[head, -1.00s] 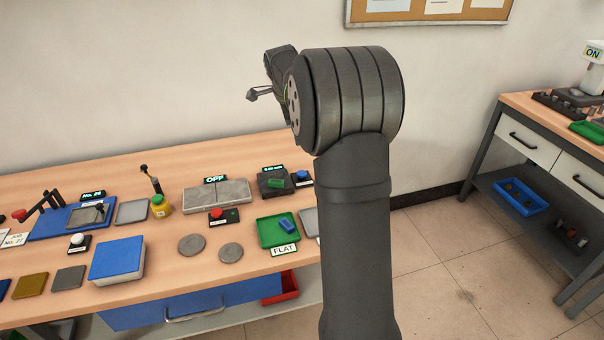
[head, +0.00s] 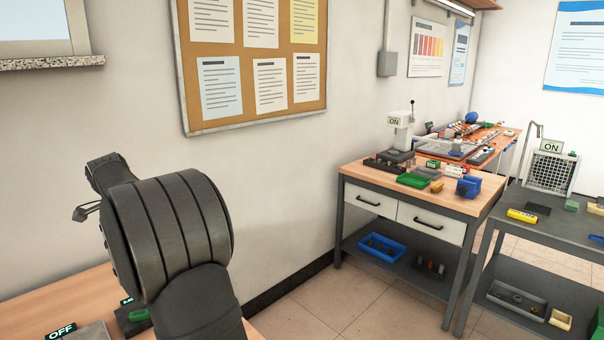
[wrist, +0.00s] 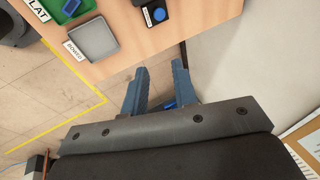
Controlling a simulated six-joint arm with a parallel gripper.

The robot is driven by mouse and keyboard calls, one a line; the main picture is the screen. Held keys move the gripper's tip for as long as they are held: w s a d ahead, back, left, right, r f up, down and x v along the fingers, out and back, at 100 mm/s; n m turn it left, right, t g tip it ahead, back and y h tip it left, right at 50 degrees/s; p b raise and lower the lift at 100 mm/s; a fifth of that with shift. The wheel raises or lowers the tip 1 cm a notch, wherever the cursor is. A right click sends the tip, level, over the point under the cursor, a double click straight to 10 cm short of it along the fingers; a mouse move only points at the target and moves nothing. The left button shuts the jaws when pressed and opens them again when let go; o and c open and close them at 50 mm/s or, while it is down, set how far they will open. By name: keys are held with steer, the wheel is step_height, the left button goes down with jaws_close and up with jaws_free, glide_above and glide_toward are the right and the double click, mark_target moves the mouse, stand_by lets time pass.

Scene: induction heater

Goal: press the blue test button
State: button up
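The blue button (wrist: 159,14) is round and sits on a small black box with a white label strip. In the wrist view it is near the top edge, close to the edge of the wooden table. My gripper (wrist: 160,66) is open, with its two blue-grey fingers apart and nothing held between them. In the wrist view the fingertips lie below the button in the picture, past the table edge, clearly apart from it. In the head view the button is not visible; my arm covers that part of the table.
A grey tray (wrist: 94,41) with a white label and a green tray (wrist: 66,8) holding a blue block are left of the button. A dark device (head: 133,318) and an OFF sign (head: 61,331) show in the head view. Another workbench (head: 480,199) stands at right.

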jaws_close()
stand_by(1.2)
